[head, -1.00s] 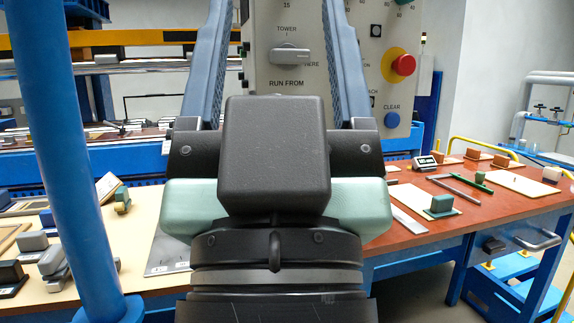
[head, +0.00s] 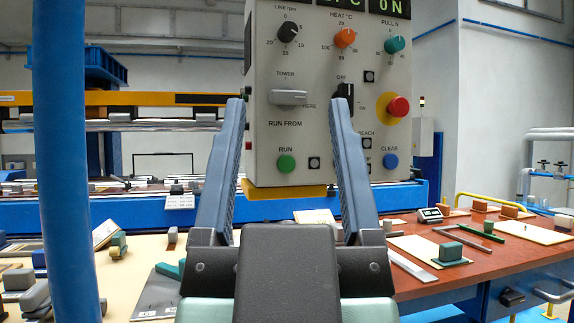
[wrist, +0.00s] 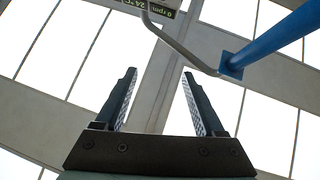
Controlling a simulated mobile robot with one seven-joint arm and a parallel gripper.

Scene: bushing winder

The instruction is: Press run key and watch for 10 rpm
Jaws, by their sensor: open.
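The control panel (head: 262,110) hangs ahead in the head view. Its green RUN key (head: 286,163) shows near the bottom, between my two fingers in the picture. My gripper (head: 288,101) is open and empty in front of the panel. I cannot tell how far its tips are from the panel. The line rpm knob (head: 288,32) is at the upper left of the panel. In the wrist view, a display (wrist: 165,9) reads 0 rpm and 24 °C. My gripper (wrist: 159,71) points up towards the ceiling there.
The red emergency button (head: 398,107) and blue CLEAR key (head: 390,161) are on the panel's right side. A blue post (head: 68,150) stands close on the left. A red-brown bench (head: 480,262) with several small blocks lies at right.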

